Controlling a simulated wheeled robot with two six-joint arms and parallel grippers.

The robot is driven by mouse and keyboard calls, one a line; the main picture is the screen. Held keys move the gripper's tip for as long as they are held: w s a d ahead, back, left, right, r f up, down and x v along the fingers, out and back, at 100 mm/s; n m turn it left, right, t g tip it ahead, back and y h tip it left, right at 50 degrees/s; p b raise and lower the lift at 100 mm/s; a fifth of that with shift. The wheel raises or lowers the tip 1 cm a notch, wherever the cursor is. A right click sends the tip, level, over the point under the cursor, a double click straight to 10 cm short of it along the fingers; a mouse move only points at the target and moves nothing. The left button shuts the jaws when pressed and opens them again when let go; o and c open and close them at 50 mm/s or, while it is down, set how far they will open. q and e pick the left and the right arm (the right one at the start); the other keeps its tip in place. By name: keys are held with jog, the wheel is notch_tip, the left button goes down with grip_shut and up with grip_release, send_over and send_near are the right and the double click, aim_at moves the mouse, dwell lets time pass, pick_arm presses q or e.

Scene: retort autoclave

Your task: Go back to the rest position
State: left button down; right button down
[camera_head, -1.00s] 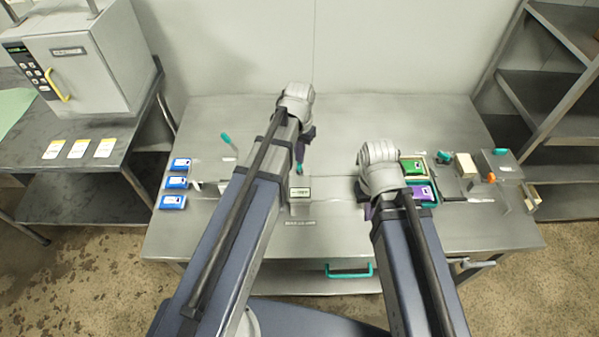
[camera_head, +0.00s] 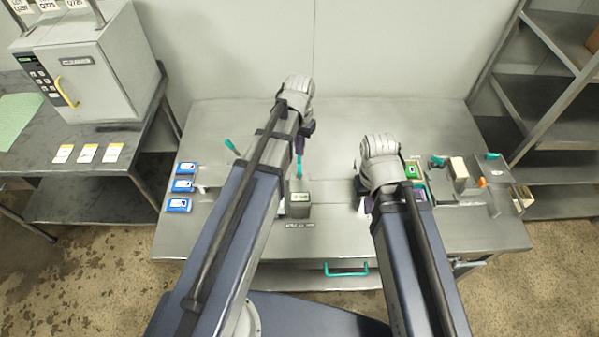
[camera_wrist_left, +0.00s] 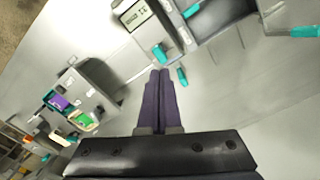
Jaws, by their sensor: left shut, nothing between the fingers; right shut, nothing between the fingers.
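My left gripper (camera_head: 306,130) is over the middle of the steel table (camera_head: 350,120), its fingers mostly hidden by its wrist. In the left wrist view its purple fingers (camera_wrist_left: 158,75) are together with nothing between them, apart from the teal handles below. My right gripper (camera_head: 361,188) is mostly hidden under its own wrist, left of the green and purple packs. Only a dark purple part shows, and I see nothing held.
Blue packs (camera_head: 182,186) lie at the table's left. A small display box (camera_head: 299,204) stands between my arms. A green pack (camera_head: 412,171) is right of my right wrist. An autoclave (camera_head: 85,75) stands on the left bench, and shelves (camera_head: 545,100) are at right.

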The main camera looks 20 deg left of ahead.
pick_arm(q)
jog(key=shift+r, duration=0.35)
pick_arm(e)
jog(key=shift+r, duration=0.4)
